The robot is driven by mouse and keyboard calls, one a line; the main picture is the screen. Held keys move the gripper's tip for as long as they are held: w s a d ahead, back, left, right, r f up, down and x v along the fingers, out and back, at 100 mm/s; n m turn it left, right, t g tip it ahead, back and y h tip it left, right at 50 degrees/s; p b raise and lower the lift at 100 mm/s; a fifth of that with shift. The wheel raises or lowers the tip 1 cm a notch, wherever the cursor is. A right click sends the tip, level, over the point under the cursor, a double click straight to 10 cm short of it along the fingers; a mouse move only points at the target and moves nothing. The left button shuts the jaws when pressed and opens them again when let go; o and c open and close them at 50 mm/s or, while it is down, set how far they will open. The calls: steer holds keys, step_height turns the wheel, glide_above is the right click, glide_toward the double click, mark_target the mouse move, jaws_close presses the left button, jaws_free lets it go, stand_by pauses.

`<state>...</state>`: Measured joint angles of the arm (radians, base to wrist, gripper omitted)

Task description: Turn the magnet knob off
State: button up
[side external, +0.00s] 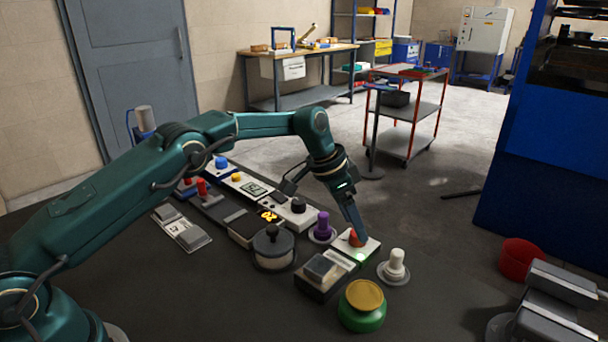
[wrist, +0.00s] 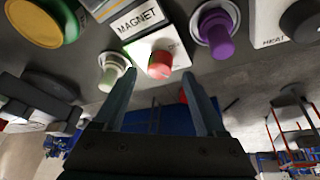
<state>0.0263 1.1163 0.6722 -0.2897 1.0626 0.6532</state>
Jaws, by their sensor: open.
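The magnet knob is a red knob (side external: 355,239) on a small white panel (side external: 340,261); a green light glows at the panel's front side. In the wrist view the red knob (wrist: 160,65) sits beside a plate lettered MAGNET (wrist: 138,20). My gripper (side external: 357,228) points down at the knob from above in the side view. In the wrist view my gripper's fingers (wrist: 159,76) are apart, one on each side of the knob, which lies between and just beyond the tips. I cannot tell whether a finger touches it. The knob's far side is hidden.
A purple knob (side external: 323,229) and a white knob (side external: 396,266) flank the panel closely. A green button with a yellow top (side external: 363,304) and a grey rocker block (side external: 321,270) stand in front.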

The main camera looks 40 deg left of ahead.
steer(key=shift+x, duration=1.15)
jaws_close()
steer(key=shift+n, duration=0.3)
steer(key=n, duration=0.2)
steer(key=n+t+y, duration=0.1)
steer(key=n, duration=0.1)
steer(key=shift+s+d+r+y, duration=0.1)
steer(key=shift+d+y, duration=0.05)
steer(key=shift+y, duration=0.15)
steer(key=n+y, duration=0.2)
steer(key=n, duration=0.3)
steer(key=shift+n, duration=0.4)
